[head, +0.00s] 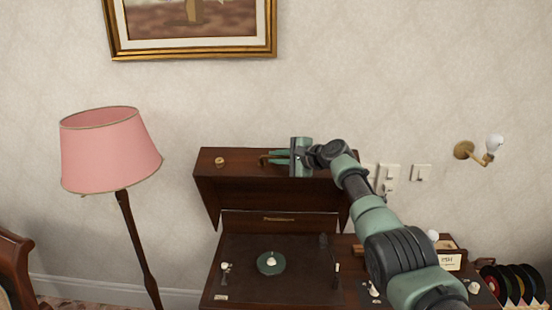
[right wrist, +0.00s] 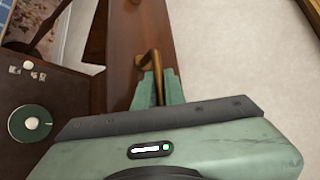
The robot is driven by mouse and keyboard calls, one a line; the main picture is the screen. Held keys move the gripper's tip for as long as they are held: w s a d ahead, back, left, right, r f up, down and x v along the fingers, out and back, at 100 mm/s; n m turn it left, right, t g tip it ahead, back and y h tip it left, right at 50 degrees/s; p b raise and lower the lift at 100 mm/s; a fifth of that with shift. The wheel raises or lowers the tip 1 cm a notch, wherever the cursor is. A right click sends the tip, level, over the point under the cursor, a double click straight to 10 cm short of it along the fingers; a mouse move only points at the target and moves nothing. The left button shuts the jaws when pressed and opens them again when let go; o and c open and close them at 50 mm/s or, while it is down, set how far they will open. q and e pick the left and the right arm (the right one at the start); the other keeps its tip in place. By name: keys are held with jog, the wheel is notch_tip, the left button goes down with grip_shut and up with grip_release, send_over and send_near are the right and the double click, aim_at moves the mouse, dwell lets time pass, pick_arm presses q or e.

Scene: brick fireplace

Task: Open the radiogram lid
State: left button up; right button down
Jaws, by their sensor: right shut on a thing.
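The radiogram (head: 275,275) stands against the wall with its dark wood lid (head: 245,175) raised, its turntable deck in plain sight below. The turntable (head: 271,263) has a green disc with a pale centre and also shows in the right wrist view (right wrist: 30,124). My right gripper (head: 272,158) is at the lid's upper edge, its green fingers shut on a brass handle (right wrist: 152,62). The lid also shows in the right wrist view (right wrist: 125,45). A small round brass fitting (head: 220,161) sits on the lid's left part. My left gripper is not in view.
A floor lamp with a pink shade (head: 108,150) stands left of the radiogram. A framed picture (head: 190,55) hangs above. A wall lamp (head: 480,150) and switches (head: 421,173) are on the right wall. Records (head: 515,285) stand in a rack at lower right.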

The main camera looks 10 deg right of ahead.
jog(key=shift+r, duration=0.2)
jog(key=c, duration=1.8)
grip_release()
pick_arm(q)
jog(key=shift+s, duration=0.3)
pick_arm(e)
jog(key=shift+f, duration=0.1)
jog(key=shift+s+d, duration=0.1)
